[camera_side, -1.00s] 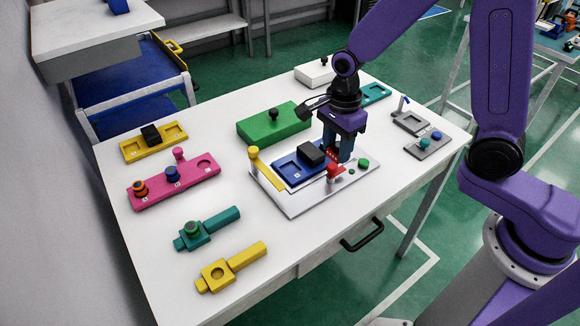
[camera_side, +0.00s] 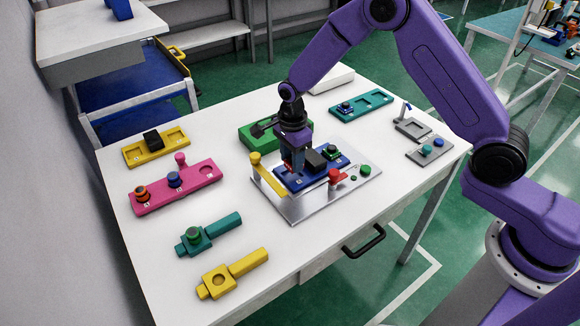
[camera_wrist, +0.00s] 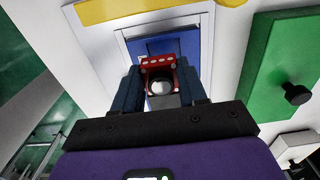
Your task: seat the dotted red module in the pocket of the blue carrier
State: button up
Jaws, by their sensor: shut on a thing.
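The blue carrier (camera_side: 312,185) lies on a metal plate (camera_side: 310,205) at the middle of the table. A black block (camera_side: 315,161) stands on its middle and a dark module with a green top (camera_side: 331,152) at its right end. My gripper (camera_side: 293,167) is over the carrier's left end, pointing down. In the wrist view my gripper (camera_wrist: 160,85) is shut on the dotted red module (camera_wrist: 159,62), with white dots along its edge and a round pale top. The blue carrier (camera_wrist: 172,42) shows beyond it. The pocket is hidden, and I cannot tell whether the module touches the carrier.
A yellow lever (camera_side: 267,175) stands left of the carrier, a red knob (camera_side: 335,176) at its front right. A green block (camera_side: 258,134) with a black knob is behind my gripper. A pink tray (camera_side: 205,174) lies left. The table's front right is clear.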

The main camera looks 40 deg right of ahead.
aim_at(290, 179)
jog(key=shift+w+a+f, duration=0.1)
jog(key=shift+w+f, duration=0.25)
jog(key=shift+f, duration=1.6)
jog(key=shift+s+f, duration=0.1)
jog(key=shift+f, duration=0.15)
jog(key=shift+f, duration=0.35)
jog(key=o, duration=1.1)
jog(key=shift+c, duration=0.2)
jog(key=shift+s, duration=0.1)
jog(key=shift+s+f, duration=0.1)
jog(key=shift+a, duration=0.1)
jog(key=r, duration=1.3)
jog(key=shift+w+r, duration=0.25)
